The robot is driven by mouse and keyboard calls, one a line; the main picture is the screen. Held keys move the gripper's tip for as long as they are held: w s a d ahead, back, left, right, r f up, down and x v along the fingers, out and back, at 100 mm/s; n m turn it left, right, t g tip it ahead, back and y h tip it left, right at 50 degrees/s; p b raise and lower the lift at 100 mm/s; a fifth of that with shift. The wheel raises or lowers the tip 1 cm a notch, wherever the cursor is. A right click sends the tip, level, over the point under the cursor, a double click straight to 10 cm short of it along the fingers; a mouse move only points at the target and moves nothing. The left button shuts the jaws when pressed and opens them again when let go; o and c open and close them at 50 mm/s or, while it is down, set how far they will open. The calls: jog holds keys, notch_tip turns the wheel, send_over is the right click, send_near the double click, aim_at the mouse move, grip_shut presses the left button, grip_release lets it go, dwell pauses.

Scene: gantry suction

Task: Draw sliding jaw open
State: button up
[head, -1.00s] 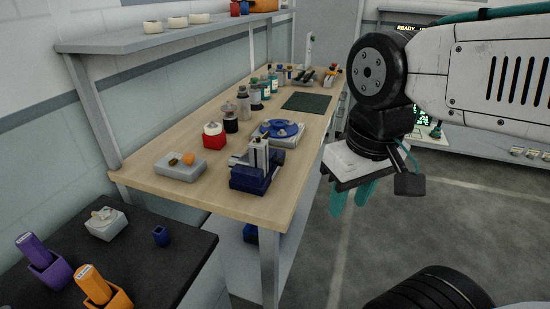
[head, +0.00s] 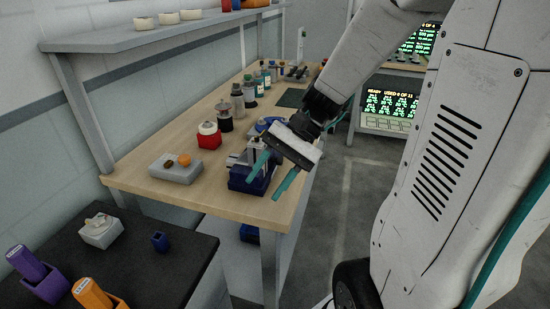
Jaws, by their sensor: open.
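A small vise with a dark blue base (head: 238,181) and grey upper parts stands near the front edge of the wooden bench. Its sliding jaw cannot be clearly told from the fixed one, because my gripper covers part of it. My gripper (head: 264,187) has two teal fingers spread wide apart, pointing down and left. In the picture it overlaps the vise, with one finger in front of the vise and the other just right of it. The fingers look empty. I cannot tell whether they touch the vise.
A grey block with small orange and brown pieces (head: 176,170) sits left of the vise. Behind are a red container (head: 209,140), several bottles, and a blue round fixture (head: 268,125) partly hidden by my gripper. A black table (head: 150,275) is at front left. Open floor lies right.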

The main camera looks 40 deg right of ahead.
jog(key=w+d+f+m+t+y, duration=0.4)
jog(key=w+d+f+m+t, duration=0.15)
jog(key=w+d+m, duration=0.2)
jog(key=m+t+h, duration=0.3)
jog(key=m+t, duration=0.6)
jog(key=t, duration=0.1)
send_near(282, 161)
jog(key=w, duration=0.2)
jog(key=x, duration=0.7)
jog(key=shift+s+a+f, duration=0.1)
jog(key=shift+a+f, duration=0.05)
jog(key=shift+a, duration=0.25)
jog(key=shift+c, duration=0.4)
